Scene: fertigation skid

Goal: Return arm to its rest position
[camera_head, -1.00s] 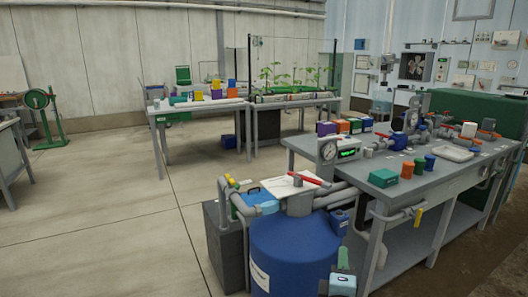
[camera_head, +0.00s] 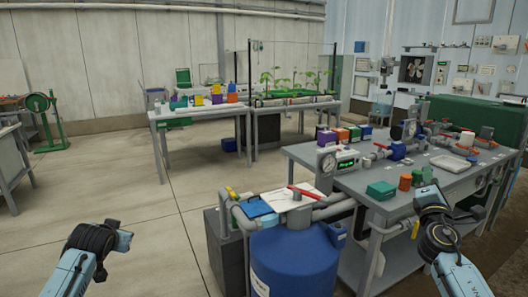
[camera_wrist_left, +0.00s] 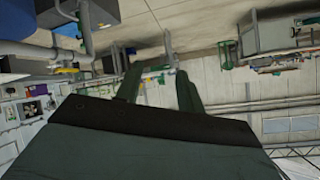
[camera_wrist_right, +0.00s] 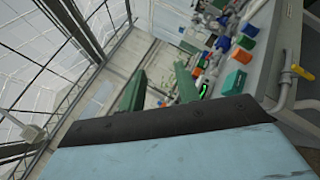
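My right arm (camera_head: 444,236) comes in at the lower right of the head view, bent, in front of the grey workbench. My left arm (camera_head: 90,250) is bent at the lower left, over open floor. In the right wrist view my right gripper (camera_wrist_right: 160,90) has its two green fingers apart with nothing between them. In the left wrist view my left gripper (camera_wrist_left: 158,86) also has its green fingers apart and is empty. The fingertips cannot be made out clearly in the head view.
A blue tank (camera_head: 295,265) with grey pipes and a red-handled valve (camera_head: 305,192) stands between my arms. The grey workbench (camera_head: 350,185) carries gauges, valves and coloured boxes. The floor (camera_head: 120,200) at left is clear.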

